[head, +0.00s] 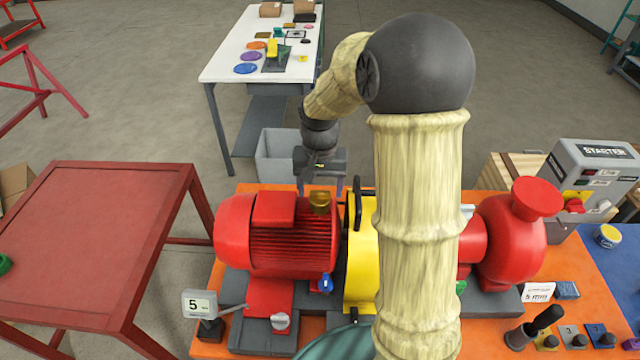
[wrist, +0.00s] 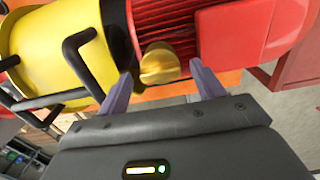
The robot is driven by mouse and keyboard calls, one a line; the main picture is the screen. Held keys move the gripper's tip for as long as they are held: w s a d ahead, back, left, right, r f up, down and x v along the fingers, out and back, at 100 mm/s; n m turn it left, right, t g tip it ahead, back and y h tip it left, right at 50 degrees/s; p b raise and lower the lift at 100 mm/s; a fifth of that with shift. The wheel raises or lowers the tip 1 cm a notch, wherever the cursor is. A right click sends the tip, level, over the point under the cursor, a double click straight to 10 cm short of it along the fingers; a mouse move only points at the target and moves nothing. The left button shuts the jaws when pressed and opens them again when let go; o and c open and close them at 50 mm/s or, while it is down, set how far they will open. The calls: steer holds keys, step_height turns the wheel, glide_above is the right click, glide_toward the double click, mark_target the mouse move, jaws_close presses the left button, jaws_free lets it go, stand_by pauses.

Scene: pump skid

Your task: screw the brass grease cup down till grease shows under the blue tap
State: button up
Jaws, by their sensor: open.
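The brass grease cup (head: 319,202) sits on top of the red motor (head: 275,235), near its right end. My gripper (head: 320,186) is open just behind the cup in the head view. In the wrist view the cup (wrist: 159,64) shows between the two fingertips of my gripper (wrist: 161,72), with a gap on each side. The fingers do not touch it. The blue tap (head: 325,283) is low on the motor's front, near its right end; it is out of the wrist view. I cannot make out any grease under the tap.
A yellow guard (head: 361,250) with black handles stands right of the cup, close to my gripper. A red pump (head: 512,235) is farther right. A grey bin (head: 277,155) stands behind the skid. The red table (head: 95,240) at left is mostly clear.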

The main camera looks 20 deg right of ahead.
steer(key=shift+c, duration=0.2)
steer(key=c, duration=0.9)
steer(key=shift+c, duration=0.2)
steer(key=shift+m, duration=0.3)
steer(key=m, duration=0.3)
steer(key=shift+b, duration=0.35)
steer(key=m, duration=0.4)
steer(key=shift+m, duration=0.4)
steer(key=m+p, duration=0.1)
steer(key=m, duration=0.3)
steer(key=shift+r+p, duration=0.1)
steer(key=shift+p, duration=0.25)
steer(key=shift+m+p, duration=0.65)
steer(key=shift+m, duration=1.05)
